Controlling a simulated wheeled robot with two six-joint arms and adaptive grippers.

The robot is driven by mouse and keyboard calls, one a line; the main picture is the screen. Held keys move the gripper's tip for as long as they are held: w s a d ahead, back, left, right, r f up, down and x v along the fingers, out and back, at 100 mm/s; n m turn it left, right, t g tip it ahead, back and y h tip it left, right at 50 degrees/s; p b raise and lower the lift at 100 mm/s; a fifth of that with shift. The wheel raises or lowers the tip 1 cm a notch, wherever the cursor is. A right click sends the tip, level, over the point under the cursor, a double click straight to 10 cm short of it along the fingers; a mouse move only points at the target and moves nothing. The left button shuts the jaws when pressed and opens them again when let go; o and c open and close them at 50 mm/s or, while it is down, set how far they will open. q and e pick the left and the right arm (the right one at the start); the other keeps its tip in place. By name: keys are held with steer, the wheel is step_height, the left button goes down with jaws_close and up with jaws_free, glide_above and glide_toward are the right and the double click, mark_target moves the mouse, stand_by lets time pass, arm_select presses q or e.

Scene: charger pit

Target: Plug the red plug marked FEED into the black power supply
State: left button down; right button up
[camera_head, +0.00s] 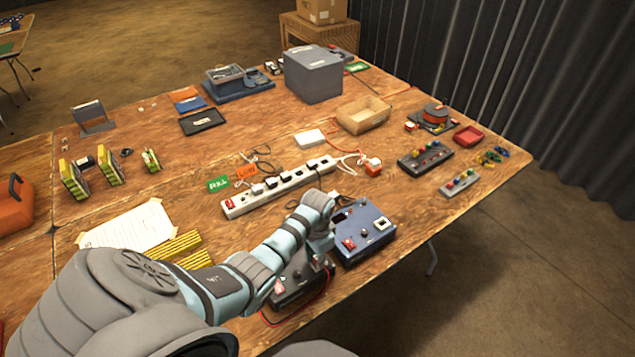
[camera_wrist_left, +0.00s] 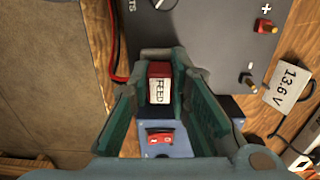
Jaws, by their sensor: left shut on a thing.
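The red plug (camera_wrist_left: 160,85) marked FEED is between the fingers of my left gripper (camera_wrist_left: 160,65) in the left wrist view, with its label facing the camera. My left gripper is shut on it. In the head view this gripper (camera_head: 322,250) is over the gap between the black power supply (camera_head: 288,292) and the blue box (camera_head: 372,243); the plug is not clear there. The power supply's dark top (camera_wrist_left: 215,35) also shows beyond the fingers, with a red plus terminal (camera_wrist_left: 264,25) and a minus terminal (camera_wrist_left: 247,82). I cannot tell whether the plug touches anything. My right gripper is out of view.
The blue box carries a red switch (camera_wrist_left: 160,137), under the fingers in the wrist view. A tag reading 13.6 V (camera_wrist_left: 288,82) lies beside the power supply. A white power strip (camera_head: 280,185) with several plugs lies behind.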

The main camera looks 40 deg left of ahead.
arm_select(q)
steer(key=c, duration=1.1)
jaws_free()
step_height(320, 180, up, 3)
steer(key=shift+f+p, duration=0.15)
steer(key=shift+p, duration=0.9)
steer(key=shift+r, duration=2.4)
